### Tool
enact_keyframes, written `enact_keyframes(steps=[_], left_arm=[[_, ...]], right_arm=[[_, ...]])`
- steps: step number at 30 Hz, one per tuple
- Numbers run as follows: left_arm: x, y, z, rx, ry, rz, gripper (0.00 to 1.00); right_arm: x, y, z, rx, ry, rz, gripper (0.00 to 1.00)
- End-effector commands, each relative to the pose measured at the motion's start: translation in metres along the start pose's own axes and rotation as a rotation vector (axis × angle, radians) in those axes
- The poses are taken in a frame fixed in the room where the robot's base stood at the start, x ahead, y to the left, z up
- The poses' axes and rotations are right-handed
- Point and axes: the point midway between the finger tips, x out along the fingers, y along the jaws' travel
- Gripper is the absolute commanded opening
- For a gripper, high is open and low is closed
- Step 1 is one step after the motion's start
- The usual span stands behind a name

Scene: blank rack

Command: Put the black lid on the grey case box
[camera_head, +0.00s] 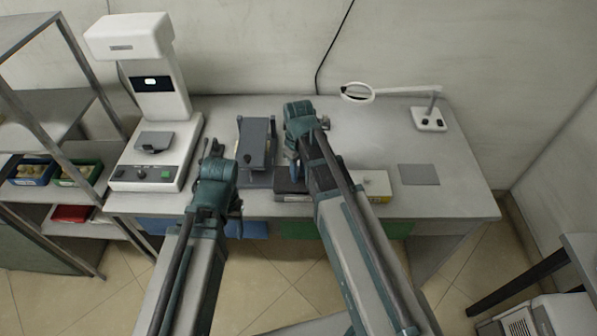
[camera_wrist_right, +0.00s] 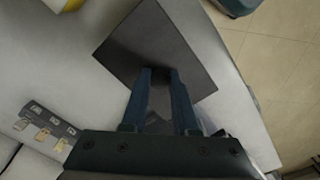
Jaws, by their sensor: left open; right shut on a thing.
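My right gripper (camera_wrist_right: 160,75) is shut on a flat dark square plate, which I take to be the black lid (camera_wrist_right: 153,38). In the head view, my right gripper (camera_head: 295,168) points down beside a dark low piece (camera_head: 290,188) near the table's front edge, partly hidden by my arm. A grey upright unit (camera_head: 256,145) stands left of it. I cannot tell for sure which of these is the grey case box. My left gripper (camera_head: 213,147) is open and empty, left of the grey unit.
A white machine (camera_head: 155,95) stands at the left of the table (camera_head: 455,195). A white box (camera_head: 372,184) lies right of my right arm, with a grey mat (camera_head: 419,174) beyond. A magnifier lamp (camera_head: 430,118) stands at the back right. A shelf rack (camera_head: 50,105) is at far left.

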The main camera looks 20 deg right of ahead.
Motion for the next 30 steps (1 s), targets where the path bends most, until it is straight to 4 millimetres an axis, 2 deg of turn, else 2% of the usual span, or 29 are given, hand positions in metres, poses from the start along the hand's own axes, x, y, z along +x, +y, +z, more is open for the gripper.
enact_keyframes(steps=[20,21,27,30], left_arm=[[0.016,0.002,-0.001,0.0,0.0,0.0,0.57],[0.016,0.002,-0.001,0.0,0.0,0.0,0.57],[0.015,0.001,-0.001,0.0,0.0,0.0,0.57],[0.015,0.002,-0.001,0.0,0.0,0.0,0.57]], right_arm=[[0.016,0.0,0.0,0.0,0.0,0.0,0.0],[0.016,0.0,0.0,0.0,0.0,0.0,0.3],[0.015,0.0,0.0,0.0,0.0,0.0,0.63],[0.015,0.0,0.0,0.0,0.0,0.0,0.63]])
